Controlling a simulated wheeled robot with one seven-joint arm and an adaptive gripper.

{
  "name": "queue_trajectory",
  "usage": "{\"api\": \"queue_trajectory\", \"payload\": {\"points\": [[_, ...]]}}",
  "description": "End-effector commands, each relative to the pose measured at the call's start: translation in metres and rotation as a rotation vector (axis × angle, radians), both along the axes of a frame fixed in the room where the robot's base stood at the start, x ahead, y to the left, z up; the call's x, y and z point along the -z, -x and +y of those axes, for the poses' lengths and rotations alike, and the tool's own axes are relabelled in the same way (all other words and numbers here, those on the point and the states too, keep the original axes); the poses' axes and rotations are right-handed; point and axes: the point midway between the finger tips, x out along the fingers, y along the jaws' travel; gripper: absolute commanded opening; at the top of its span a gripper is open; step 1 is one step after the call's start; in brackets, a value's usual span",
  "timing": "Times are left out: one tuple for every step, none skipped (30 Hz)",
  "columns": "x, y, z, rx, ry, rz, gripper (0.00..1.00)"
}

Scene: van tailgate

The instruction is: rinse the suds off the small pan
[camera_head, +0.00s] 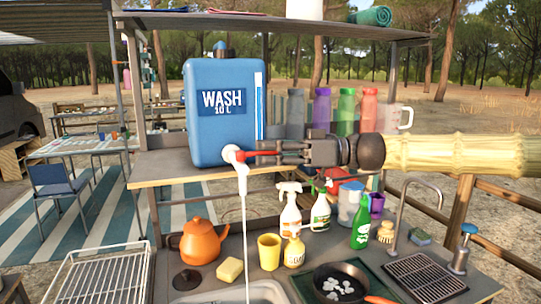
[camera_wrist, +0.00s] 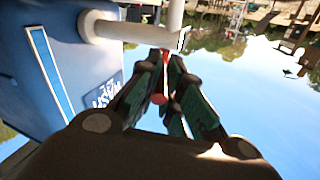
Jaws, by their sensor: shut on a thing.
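The small pan (camera_head: 322,279) is dark, with white suds inside, and sits on a green mat at the lower right of the counter. The blue WASH jug (camera_head: 205,130) stands on the shelf, with a white tap (camera_head: 235,155) at its lower right. My gripper (camera_head: 262,152) reaches in from the right, shut on the tap's red lever (camera_head: 247,154). The lever also shows in the wrist view (camera_wrist: 158,99), between the fingers. A thin pale stream (camera_head: 245,235) falls from the spout into the sink (camera_head: 262,288), away from the pan.
An orange teapot (camera_head: 199,242), a yellow sponge (camera_head: 229,269), a yellow cup (camera_head: 268,252) and spray bottles (camera_head: 290,212) stand near the sink. Colored bottles (camera_head: 345,112) line the shelf behind my gripper.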

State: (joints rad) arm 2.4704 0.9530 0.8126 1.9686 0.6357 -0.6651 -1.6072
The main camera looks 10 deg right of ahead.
Motion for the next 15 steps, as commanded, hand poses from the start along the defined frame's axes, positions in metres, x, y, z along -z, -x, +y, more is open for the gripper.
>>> {"api": "queue_trajectory", "payload": {"points": [[-0.0041,-0.0009,-0.0008,0.003,-0.003,-0.003,0.0],[-0.0041,-0.0009,-0.0009,0.004,-0.003,-0.003,0.0],[-0.0042,-0.0009,-0.0009,0.004,-0.003,-0.003,0.15],[-0.0041,-0.0009,-0.001,0.004,-0.003,-0.003,0.21],[-0.0039,-0.0009,-0.001,0.004,-0.003,-0.003,0.26],[-0.0035,-0.0008,-0.001,0.003,-0.002,-0.003,0.32],[-0.0032,-0.0007,-0.0011,0.003,-0.002,-0.003,0.32],[-0.003,-0.0006,-0.0011,0.003,-0.002,-0.002,0.32],[-0.0026,-0.0006,-0.0012,0.003,-0.002,-0.002,0.32],[-0.0024,-0.0005,-0.0012,0.002,-0.001,-0.002,0.32],[-0.0023,-0.0004,-0.0012,0.002,-0.001,-0.002,0.32],[-0.002,-0.0004,-0.0013,0.002,-0.001,-0.002,0.32],[-0.0019,-0.0003,-0.0013,0.002,-0.001,-0.002,0.32],[-0.0018,-0.0003,-0.0014,0.002,-0.001,-0.002,0.32],[-0.0017,-0.0003,-0.0019,0.002,-0.001,-0.002,0.32]]}}
